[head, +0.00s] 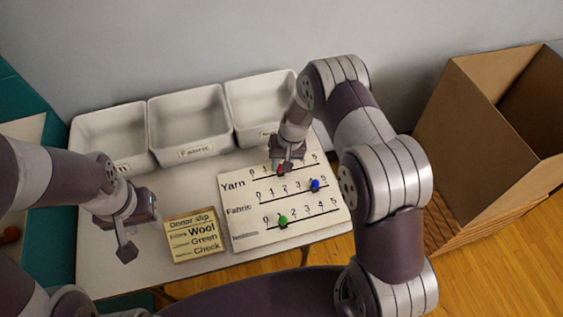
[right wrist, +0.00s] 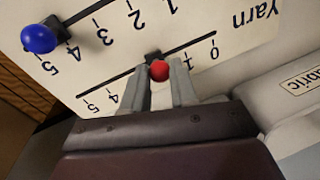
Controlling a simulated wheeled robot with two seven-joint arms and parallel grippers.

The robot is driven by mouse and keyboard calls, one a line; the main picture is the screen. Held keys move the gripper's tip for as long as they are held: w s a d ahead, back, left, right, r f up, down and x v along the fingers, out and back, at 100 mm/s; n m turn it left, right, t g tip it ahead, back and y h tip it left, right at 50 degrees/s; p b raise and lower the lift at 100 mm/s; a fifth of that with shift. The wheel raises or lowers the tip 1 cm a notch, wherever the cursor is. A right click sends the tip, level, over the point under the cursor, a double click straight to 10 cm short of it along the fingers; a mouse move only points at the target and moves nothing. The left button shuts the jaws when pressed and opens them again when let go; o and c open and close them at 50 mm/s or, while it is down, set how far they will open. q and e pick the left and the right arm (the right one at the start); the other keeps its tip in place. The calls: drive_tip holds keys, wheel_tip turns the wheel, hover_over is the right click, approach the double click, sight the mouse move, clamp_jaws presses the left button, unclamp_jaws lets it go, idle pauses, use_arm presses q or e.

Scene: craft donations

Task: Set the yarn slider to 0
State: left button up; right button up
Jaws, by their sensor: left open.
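The yarn slider's red knob (right wrist: 160,70) sits on the top row of the white slider board (head: 232,212), near 2 on its scale as far as I can tell. The yarn row's 0 mark is to the right of the knob in the right wrist view and to its left in the head view. My right gripper (right wrist: 160,82) has one finger on each side of the red knob and appears shut on it. In the head view the gripper (head: 283,164) partly covers the knob. My left gripper (head: 139,232) is open and empty, left of the donor slip.
The blue fabric knob (head: 315,185) and the green knob (head: 283,220) sit on the lower rows. A donor slip (head: 194,236) reading Wool, Green, Check lies left of the board. Three white bins (head: 185,98) stand behind. A cardboard box (head: 465,125) stands at right.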

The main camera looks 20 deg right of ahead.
clamp_jaws()
drive_tip(key=a, duration=0.8)
drive_tip(key=shift+s+a, duration=0.1)
drive_tip(key=shift+a, duration=0.05)
drive_tip(key=shift+o, duration=1.7)
unclamp_jaws()
drive_tip(key=o, duration=0.4)
drive_tip(key=shift+a, duration=0.15)
wheel_tip(320, 180, up, 13)
drive_tip(key=d, duration=0.2)
drive_tip(key=shift+s+d+f+b, duration=0.2)
drive_tip(key=shift+s+b, duration=0.05)
drive_tip(key=shift+b, duration=0.2)
